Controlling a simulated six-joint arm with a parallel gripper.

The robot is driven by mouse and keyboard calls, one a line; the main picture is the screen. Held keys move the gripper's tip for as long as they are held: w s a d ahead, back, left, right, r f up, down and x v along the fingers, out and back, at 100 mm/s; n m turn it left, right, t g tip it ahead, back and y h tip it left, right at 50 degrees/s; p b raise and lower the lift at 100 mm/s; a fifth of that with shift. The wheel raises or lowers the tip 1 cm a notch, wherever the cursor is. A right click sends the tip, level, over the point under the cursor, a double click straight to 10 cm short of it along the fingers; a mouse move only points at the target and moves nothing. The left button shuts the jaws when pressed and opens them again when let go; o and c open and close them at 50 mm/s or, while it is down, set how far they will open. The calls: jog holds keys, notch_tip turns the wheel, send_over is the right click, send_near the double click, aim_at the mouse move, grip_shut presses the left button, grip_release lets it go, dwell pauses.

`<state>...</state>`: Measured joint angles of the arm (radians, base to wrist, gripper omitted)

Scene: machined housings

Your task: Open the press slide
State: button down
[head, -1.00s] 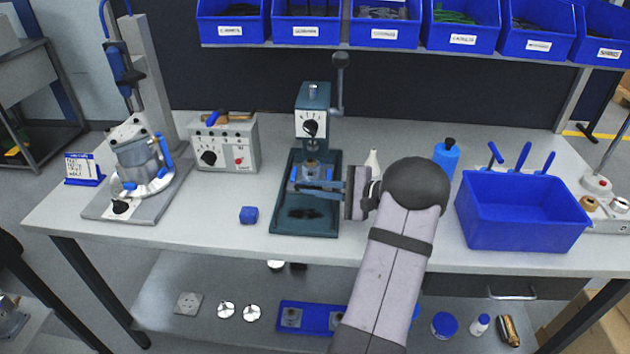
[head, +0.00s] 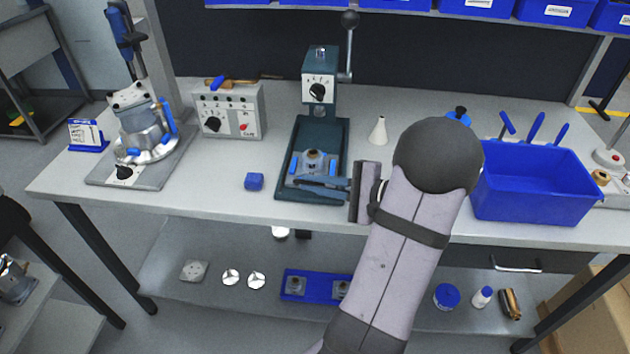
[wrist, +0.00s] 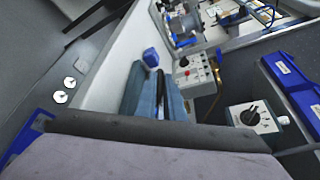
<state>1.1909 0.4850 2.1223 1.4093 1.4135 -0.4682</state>
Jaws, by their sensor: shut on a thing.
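The teal press (head: 320,92) stands at the middle of the bench with its lever up. Its slide (head: 300,172) sits at the front end of the press base, clear of the press head. A metal housing (head: 314,160) rests on the slide between blue blocks. My gripper (head: 310,185) reaches in from the right and is shut at the slide's front edge. The exact part held is hidden by the fingers. In the wrist view the fingers (wrist: 152,85) lie close together around a dark bar.
A white cone-shaped bottle (head: 378,131) and a large blue bin (head: 535,190) are to the right. The bench front edge is just before the press base.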

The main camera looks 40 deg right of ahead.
jog(key=shift+s+a+f, duration=0.1)
jog(key=shift+a, duration=0.1)
jog(key=c, duration=1.9)
grip_release()
jog(key=shift+o, duration=0.2)
jog(key=shift+s, duration=0.15)
jog(key=shift+s+d+r, duration=0.2)
jog(key=shift+s+d, duration=0.1)
jog(key=shift+s, duration=0.1)
jog(key=shift+b+v, duration=0.55)
jog(key=shift+v, duration=2.55)
